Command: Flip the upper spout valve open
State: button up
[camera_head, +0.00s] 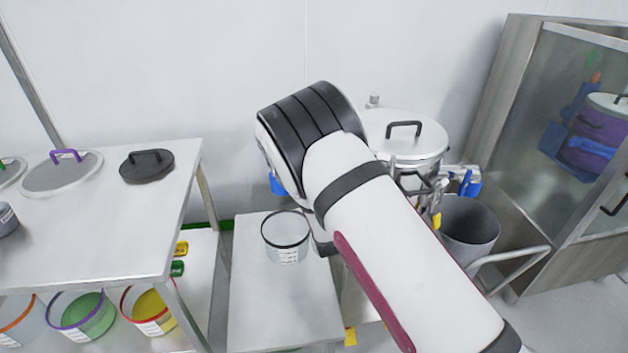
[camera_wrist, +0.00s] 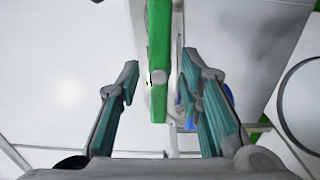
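A long green lever (camera_wrist: 158,62) stands in the upper middle of the wrist view, with a pale round spot near its lower end. I take it for the spout valve's handle, but cannot tell whether it is the upper one. My gripper (camera_wrist: 161,82) is open, with a teal-padded finger on each side of the lever. A gap shows between the lever and each finger. In the head view the white lidded vessel (camera_head: 408,138) stands behind my arm, which hides the gripper, the lever and much of the vessel's front.
A clear container with a black rim (camera_head: 287,250) stands on a low white table (camera_head: 262,310). A grey bin (camera_head: 468,228) is right of the vessel. A glass-fronted cabinet (camera_head: 535,110) stands at right. A white bench with lids (camera_head: 90,225) is at left.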

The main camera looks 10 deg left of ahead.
jog(key=v, duration=1.1)
jog(key=shift+s, duration=0.35)
jog(key=shift+d, duration=0.15)
jog(key=w+d+r+m+g+h+p, duration=0.1)
jog(key=w+d+r+m+g+h, duration=0.15)
jog(key=d+r+m, duration=0.45)
jog(key=s+d+r+m+g+p, duration=0.2)
jog(key=s+d+r+m+g, duration=0.35)
jog(key=s+r, duration=0.35)
jog(key=s+d+r+m+g, duration=0.1)
jog(key=s+d+r+m, duration=0.2)
jog(key=s, duration=0.7)
jog(key=s+d+r+m+g+h+p, duration=0.1)
jog(key=s+d+r+m+g, duration=0.1)
jog(key=s, duration=0.8)
jog(key=s+d+r+m+g+h+p, duration=0.1)
jog(key=s+d+r+m+g, duration=0.1)
jog(key=s+d+r+m, duration=0.2)
jog(key=s+d+r, duration=0.2)
jog(key=s+d, duration=0.2)
jog(key=s, duration=0.2)
jog(key=shift+s+r, duration=0.2)
jog(key=shift+s, duration=0.1)
jog(key=shift+w+a+h, duration=0.1)
jog(key=shift+h, duration=0.15)
